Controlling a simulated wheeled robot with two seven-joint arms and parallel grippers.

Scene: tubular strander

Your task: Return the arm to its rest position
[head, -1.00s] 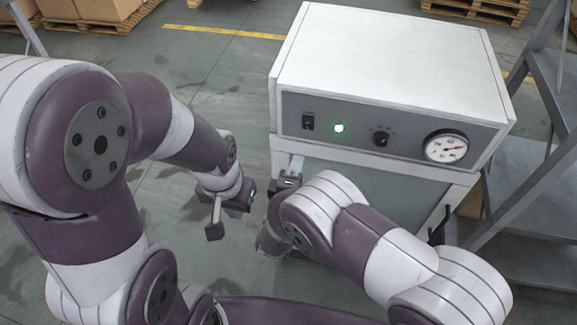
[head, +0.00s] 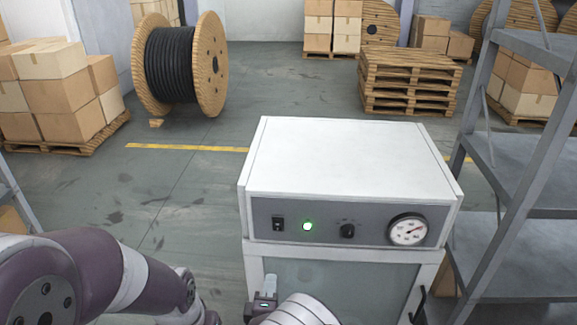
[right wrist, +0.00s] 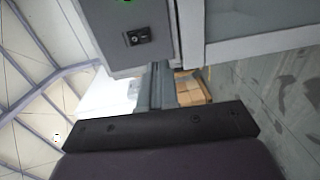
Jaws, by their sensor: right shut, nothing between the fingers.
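My right gripper (head: 269,284) shows at the bottom middle of the head view, in front of the white machine's lower door. It points toward the machine and looks empty. In the right wrist view its two grey fingers (right wrist: 155,88) are together with nothing between them. The purple and white right arm is mostly cut off by the bottom edge of the head view. My left arm comes in at lower left, and its gripper is below the picture.
The white machine (head: 345,160) has a lit green lamp (head: 307,226), a knob (head: 347,231) and a gauge (head: 408,230). A grey metal shelf (head: 525,165) stands close on its right. A cable reel (head: 180,65) and boxes (head: 65,85) are behind. Floor left of the machine is clear.

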